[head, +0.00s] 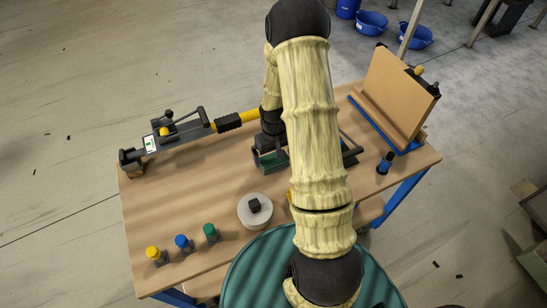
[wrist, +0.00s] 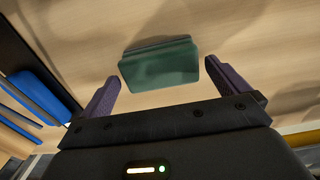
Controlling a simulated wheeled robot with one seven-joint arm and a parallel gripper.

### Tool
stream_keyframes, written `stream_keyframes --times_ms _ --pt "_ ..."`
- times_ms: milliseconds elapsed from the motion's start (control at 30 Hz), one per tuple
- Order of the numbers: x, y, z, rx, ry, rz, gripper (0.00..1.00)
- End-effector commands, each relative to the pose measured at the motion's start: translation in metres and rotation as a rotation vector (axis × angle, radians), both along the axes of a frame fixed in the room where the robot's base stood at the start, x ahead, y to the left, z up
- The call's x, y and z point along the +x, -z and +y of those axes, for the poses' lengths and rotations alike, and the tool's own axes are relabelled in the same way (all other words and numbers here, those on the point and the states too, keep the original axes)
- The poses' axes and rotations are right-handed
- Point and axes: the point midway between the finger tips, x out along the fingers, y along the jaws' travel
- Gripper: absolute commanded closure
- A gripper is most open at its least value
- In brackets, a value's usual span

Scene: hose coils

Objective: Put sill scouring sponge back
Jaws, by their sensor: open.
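A green block, which looks like the scouring sponge (wrist: 160,66), lies on the wooden surface in the wrist view. My gripper (wrist: 163,72) is open, with one purple-grey finger to the left of the block and one to the right. Gaps show on both sides, and nothing is held. In the head view a green shape that looks like the same block (head: 268,160) shows at the gripper end of my arm, near the middle of the workbench. My arm hides part of that area, and the height between fingers and block is hard to judge.
The workbench (head: 200,185) carries a yellow-handled tool (head: 180,130), a round grey piece with a black knob (head: 255,209), and yellow, blue and green capped items (head: 183,243) at front left. An upright brown board (head: 395,95) stands right. Bare wood lies left of centre.

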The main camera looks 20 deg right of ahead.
Motion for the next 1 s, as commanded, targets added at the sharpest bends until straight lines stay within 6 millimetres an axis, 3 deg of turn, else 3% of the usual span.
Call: stream_keyframes --times_ms 533,700,1000 --pt "0.000 -0.088 0.000 -0.001 0.000 -0.004 0.00" --pt "0.000 -0.100 0.000 0.000 0.000 -0.001 0.00" --pt "0.000 -0.100 0.000 0.000 0.000 0.000 0.00"
